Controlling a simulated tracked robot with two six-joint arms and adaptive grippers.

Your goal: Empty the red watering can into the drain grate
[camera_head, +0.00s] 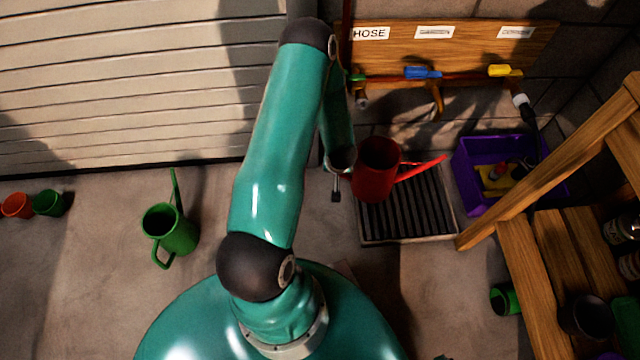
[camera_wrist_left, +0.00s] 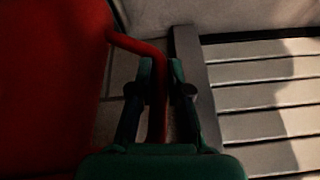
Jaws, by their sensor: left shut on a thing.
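The red watering can (camera_head: 376,170) is held up over the left part of the drain grate (camera_head: 430,209), with its spout pointing right over the grate. It looks roughly upright; its contents cannot be made out. My left gripper (camera_head: 338,183) is at the can's left side, partly hidden by my arm. My right gripper is not in view.
A green watering can (camera_head: 170,230) stands on the floor at left, near orange (camera_head: 16,205) and green (camera_head: 48,203) cups. A purple crate (camera_head: 476,165) is right of the grate. A wooden shelf (camera_head: 530,280) stands at right. A hose board (camera_head: 450,55) is on the wall behind.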

